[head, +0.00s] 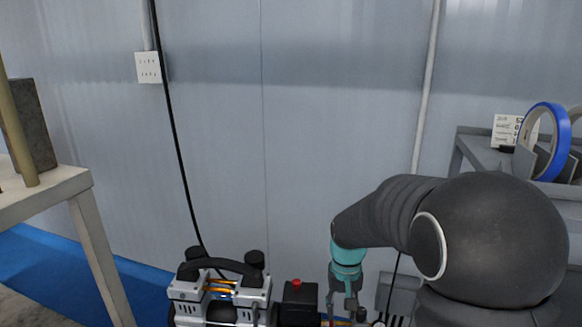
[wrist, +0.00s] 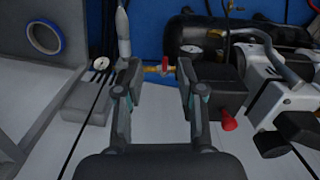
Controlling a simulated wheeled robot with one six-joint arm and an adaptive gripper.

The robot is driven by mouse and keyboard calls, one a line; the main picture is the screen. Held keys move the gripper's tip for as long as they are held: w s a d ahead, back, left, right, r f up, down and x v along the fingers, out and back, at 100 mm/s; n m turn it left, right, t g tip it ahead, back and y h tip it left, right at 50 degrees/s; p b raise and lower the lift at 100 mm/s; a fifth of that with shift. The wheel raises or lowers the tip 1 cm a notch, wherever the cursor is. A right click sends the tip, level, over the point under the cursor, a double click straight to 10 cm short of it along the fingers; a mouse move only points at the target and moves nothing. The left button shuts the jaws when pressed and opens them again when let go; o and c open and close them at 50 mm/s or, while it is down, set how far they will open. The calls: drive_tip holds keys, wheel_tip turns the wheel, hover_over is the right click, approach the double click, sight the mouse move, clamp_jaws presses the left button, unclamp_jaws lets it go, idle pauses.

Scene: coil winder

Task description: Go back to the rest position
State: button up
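My gripper (head: 345,302) hangs at the end of my dark arm in the lower right middle of the head view, pointing down. In the wrist view my gripper (wrist: 160,90) shows two fingers spread wide apart with nothing between them. A small red-handled valve on a brass fitting (wrist: 163,68) lies beyond the fingertips in the wrist view. I cannot tell how far it is from them. The gripper's tips are low in the head view, close to the compressor's right side.
A compressor (head: 222,293) with a black handle stands low in the head view. A pale table (head: 75,190) is at left. A grey cart (head: 480,150) with a blue tape roll (head: 545,142) is at right. A black cable (head: 180,140) hangs down the wall.

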drive_tip(key=s+d+r+t+p, duration=0.3)
drive_tip(key=s+r+t, duration=0.3)
drive_tip(key=s+r, duration=1.3)
drive_tip(key=s+p, duration=0.1)
drive_tip(key=s, duration=0.1)
drive_tip(key=shift+s+r+p, duration=0.3)
drive_tip(key=shift+p, duration=0.1)
drive_tip(key=shift+d, duration=0.2)
idle(1.0)
